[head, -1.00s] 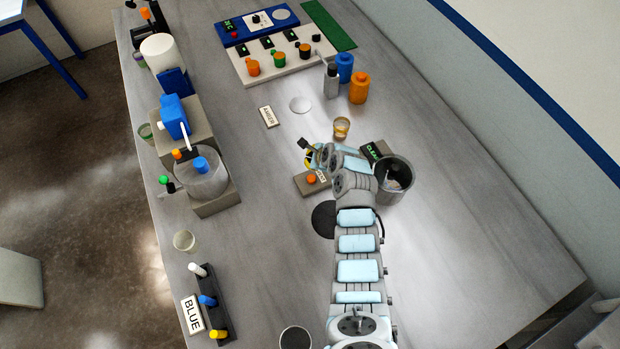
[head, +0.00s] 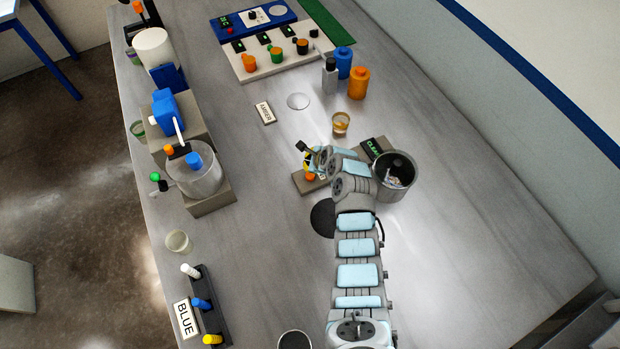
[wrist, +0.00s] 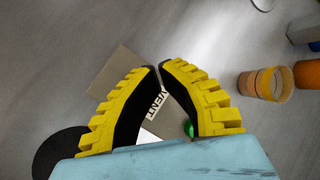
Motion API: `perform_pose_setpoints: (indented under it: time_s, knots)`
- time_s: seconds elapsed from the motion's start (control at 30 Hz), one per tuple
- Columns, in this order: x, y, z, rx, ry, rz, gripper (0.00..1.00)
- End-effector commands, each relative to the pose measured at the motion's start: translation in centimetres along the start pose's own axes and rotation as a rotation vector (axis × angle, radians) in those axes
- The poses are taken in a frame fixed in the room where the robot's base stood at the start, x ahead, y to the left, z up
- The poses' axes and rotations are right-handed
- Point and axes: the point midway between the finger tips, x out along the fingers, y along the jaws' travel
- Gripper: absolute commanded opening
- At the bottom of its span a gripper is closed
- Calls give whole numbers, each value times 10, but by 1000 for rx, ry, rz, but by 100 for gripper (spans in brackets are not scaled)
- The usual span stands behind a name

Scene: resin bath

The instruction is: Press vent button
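The vent box (head: 300,188) is a small grey-brown block on the bench, with an orange button (head: 310,177) on top. In the wrist view the box (wrist: 118,72) shows beyond the fingers, with a white VENT label (wrist: 158,100) between them. My gripper (head: 308,168) is over the box, its fingertips close to the button; I cannot tell whether they touch it. The button is hidden there. A small green round spot (wrist: 188,129) shows beside the right finger.
A cup of amber liquid (head: 340,123) stands beyond the gripper. A black disc (head: 322,217) lies in front of the box.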

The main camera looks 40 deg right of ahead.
Motion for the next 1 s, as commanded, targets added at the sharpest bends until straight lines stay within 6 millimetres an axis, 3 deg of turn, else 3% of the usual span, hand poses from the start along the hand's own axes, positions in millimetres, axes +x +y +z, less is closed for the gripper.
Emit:
perform_pose_setpoints:
  time_s: [0.03, 0.4, 1.0]
  knots:
    - [9, 5, -4, -1, 0, 0, 0]
    - [32, 18, -16, 0, -1, 2, 0]
    - [35, 18, -18, -1, -1, 0, 0]
